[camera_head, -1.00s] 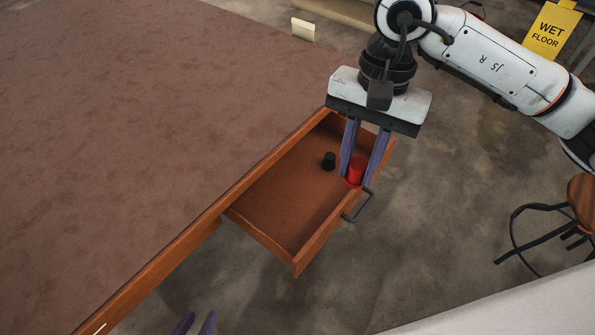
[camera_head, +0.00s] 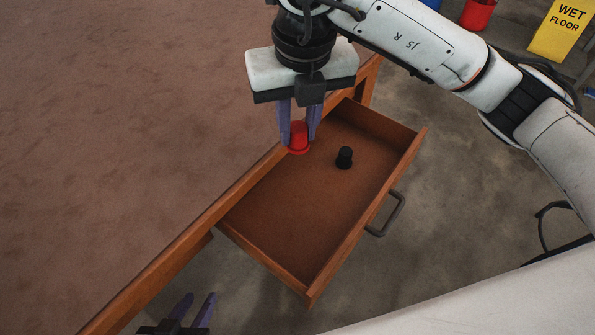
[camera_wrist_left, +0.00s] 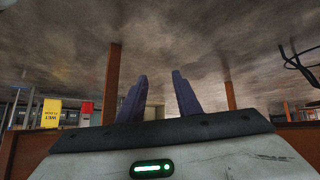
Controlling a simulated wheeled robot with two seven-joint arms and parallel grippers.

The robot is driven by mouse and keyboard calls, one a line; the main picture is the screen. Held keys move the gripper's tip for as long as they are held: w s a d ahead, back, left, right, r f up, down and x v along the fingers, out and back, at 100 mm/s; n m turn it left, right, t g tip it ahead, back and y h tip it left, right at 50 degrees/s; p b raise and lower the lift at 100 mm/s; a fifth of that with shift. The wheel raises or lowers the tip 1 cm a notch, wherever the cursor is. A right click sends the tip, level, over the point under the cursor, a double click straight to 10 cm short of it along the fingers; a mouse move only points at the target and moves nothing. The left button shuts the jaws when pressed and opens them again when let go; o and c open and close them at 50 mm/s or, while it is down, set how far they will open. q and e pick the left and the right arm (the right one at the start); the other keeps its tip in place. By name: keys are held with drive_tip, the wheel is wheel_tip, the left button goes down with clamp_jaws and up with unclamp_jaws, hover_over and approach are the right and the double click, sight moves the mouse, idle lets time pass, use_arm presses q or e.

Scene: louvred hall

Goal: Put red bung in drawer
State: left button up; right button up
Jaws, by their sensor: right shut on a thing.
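The red bung (camera_head: 298,138) is held between the fingers of my right gripper (camera_head: 299,132), which is shut on it. In the head view it appears over the drawer's inner left side, by the table edge; its exact height is hard to tell. The wooden drawer (camera_head: 262,258) is pulled out from the table, with a dark handle (camera_head: 388,214) on its front. My left gripper (camera_head: 190,310) is low in the head view, apart from the drawer. In the left wrist view its two fingers (camera_wrist_left: 160,95) are spread and nothing is between them.
A small black bung (camera_head: 344,158) stands in the drawer; the rest of its floor is bare. The brown table top (camera_head: 120,130) is clear. A yellow wet floor sign (camera_head: 560,30) and a red container (camera_head: 478,14) stand at the upper right.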

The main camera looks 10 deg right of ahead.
drive_tip(key=shift+w+a+f+m, duration=0.15)
drive_tip(key=shift+w+f+m, duration=0.1)
drive_tip(key=shift+m, duration=0.25)
drive_tip(key=shift+w+a+f, duration=0.1)
drive_tip(key=shift+f, duration=0.05)
drive_tip(key=b, duration=0.3)
approach(294, 196)
drive_tip(key=shift+m, duration=0.3)
drive_tip(key=f, duration=0.5)
drive_tip(key=shift+w+f, duration=0.15)
drive_tip(key=shift+w, duration=0.2)
drive_tip(key=shift+f, duration=0.2)
drive_tip(key=o, duration=1)
drive_tip(key=shift+r, duration=0.1)
